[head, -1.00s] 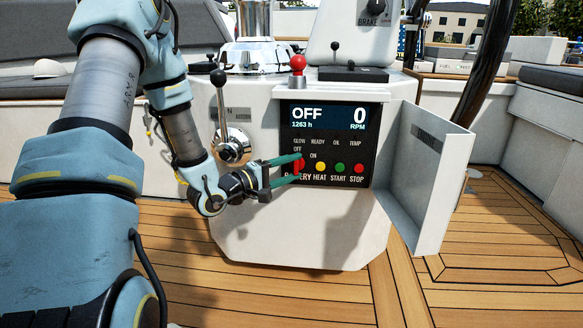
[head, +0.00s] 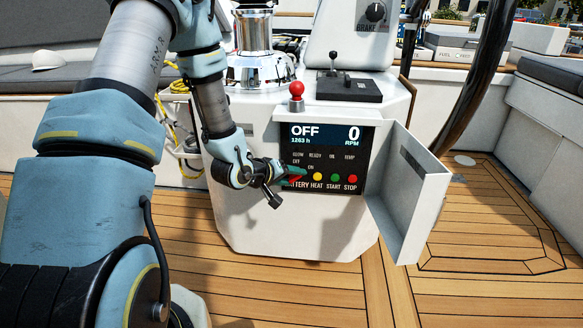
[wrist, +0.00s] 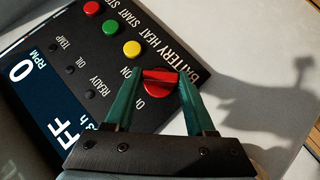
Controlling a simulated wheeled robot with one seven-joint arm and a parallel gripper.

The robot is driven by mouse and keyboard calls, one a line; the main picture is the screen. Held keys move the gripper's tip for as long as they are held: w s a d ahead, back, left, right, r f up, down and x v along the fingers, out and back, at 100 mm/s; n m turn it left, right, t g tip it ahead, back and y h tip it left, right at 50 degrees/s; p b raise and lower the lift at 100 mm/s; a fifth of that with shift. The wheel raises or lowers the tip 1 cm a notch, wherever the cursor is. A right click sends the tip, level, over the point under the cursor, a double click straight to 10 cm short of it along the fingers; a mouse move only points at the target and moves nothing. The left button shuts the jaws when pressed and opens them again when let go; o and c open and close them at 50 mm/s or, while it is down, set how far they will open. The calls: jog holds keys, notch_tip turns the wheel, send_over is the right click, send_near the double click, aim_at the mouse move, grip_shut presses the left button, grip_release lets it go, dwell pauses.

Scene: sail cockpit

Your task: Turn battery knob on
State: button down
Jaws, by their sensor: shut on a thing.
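The red battery knob (wrist: 161,88) is on the dark control panel, beside the BATTERY label in the wrist view. My gripper (wrist: 160,80) has its two green fingers shut on the knob from either side. The ON mark (wrist: 132,72) shows by one finger, and the OFF mark is partly hidden behind it. In the head view, my gripper (head: 291,175) is at the panel's lower left and covers most of the knob. The display (head: 329,136) reads OFF, 0 RPM and 1263 h.
Yellow heat (head: 317,177), green start (head: 335,178) and red stop (head: 352,179) buttons sit right of the knob. An open panel door (head: 420,190) stands at the right.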

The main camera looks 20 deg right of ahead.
jog(key=y, duration=0.1)
jog(key=m+y+p, duration=0.1)
jog(key=m+t+y+p, duration=0.1)
jog(key=y, duration=0.1)
jog(key=shift+s+d+r, duration=0.15)
jog(key=shift+d+r, duration=0.1)
jog(key=shift+d, duration=0.05)
jog(key=shift+d+m+t+y+p, duration=0.1)
jog(key=shift+m+t+y+p, duration=0.4)
jog(key=shift+m+y+p, duration=0.45)
jog(key=shift+y, duration=0.35)
jog(key=shift+b, duration=0.3)
jog(key=shift+c, duration=1.2)
grip_release()
jog(key=shift+f, duration=0.1)
jog(key=p+v, duration=0.2)
jog(key=v, duration=0.8)
jog(key=shift+s, duration=0.35)
